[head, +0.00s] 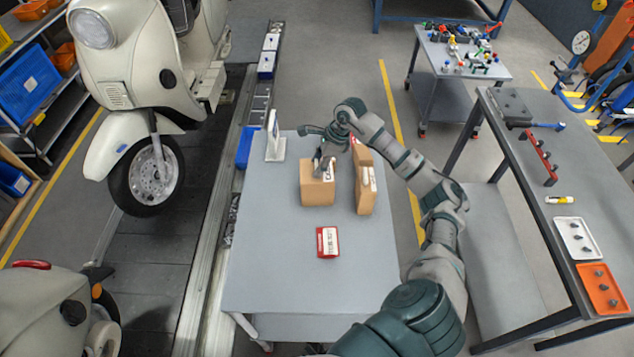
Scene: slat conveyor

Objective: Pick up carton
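A brown carton (317,191) with a white label on top stands on the grey table (265,270). A taller brown carton (366,194) stands to its right, and part of another brown carton (361,155) shows behind that one. My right gripper (320,168) points down at the top of the left carton, with its fingers overlapping the carton's back edge. I cannot tell whether they touch it, or whether they are open or shut. My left gripper is not in view.
A small red and white box (327,242) lies in front of the cartons. A white stand (275,138) is at the table's back left. The table's front left is clear. A scooter (150,90) stands on the conveyor to the left. A workbench (590,200) is at right.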

